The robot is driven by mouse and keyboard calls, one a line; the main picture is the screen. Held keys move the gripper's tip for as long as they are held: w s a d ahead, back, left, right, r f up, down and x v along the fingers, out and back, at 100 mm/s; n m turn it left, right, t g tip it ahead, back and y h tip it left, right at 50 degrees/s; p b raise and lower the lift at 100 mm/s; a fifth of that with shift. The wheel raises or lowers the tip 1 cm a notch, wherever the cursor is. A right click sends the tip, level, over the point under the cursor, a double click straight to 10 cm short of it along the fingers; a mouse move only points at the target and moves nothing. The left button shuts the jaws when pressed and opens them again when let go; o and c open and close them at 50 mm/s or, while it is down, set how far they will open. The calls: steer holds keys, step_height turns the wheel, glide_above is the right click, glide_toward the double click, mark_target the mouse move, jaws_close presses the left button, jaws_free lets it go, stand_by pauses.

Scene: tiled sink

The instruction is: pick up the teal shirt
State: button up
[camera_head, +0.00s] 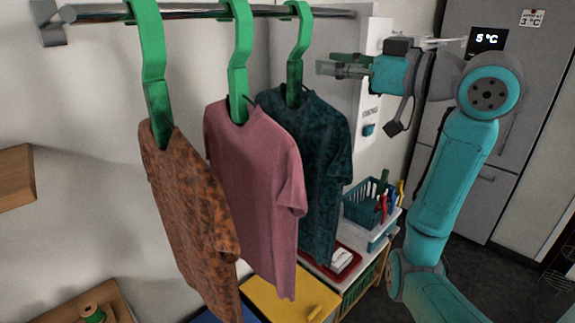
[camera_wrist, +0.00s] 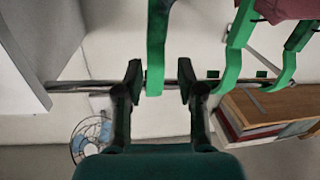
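The teal shirt (camera_head: 318,155) is dark with a mottled pattern and hangs as the rightmost of three shirts in the head view. Its green hanger (camera_head: 298,50) hooks over the metal rail (camera_head: 215,11). My gripper (camera_head: 321,68) is open and empty, just right of this hanger's lower hook, with its fingers pointing left. In the wrist view, the nearest green hanger (camera_wrist: 156,50) lies between the two open fingertips (camera_wrist: 160,82). The head view shows the tips a little short of the hanger. The teal shirt itself is not visible in the wrist view.
A pink shirt (camera_head: 255,175) and an orange-brown patterned shirt (camera_head: 188,220) hang to the left on green hangers. Below stand a teal basket (camera_head: 365,208) and a red tray (camera_head: 343,268). A grey fridge (camera_head: 515,90) is behind my arm. A fan (camera_wrist: 88,138) shows in the wrist view.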

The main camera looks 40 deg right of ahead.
mark_target(295, 55)
steer(key=w, duration=0.3)
steer(key=shift+w+a, duration=0.2)
steer(key=shift+a, duration=0.1)
steer(key=shift+w+a+r, duration=0.1)
steer(key=shift+w+r, duration=0.1)
steer(key=shift+w, duration=1.2)
steer(key=shift+w+a+r, duration=0.1)
steer(key=shift+w+r, duration=0.05)
steer(key=shift+w, duration=1.2)
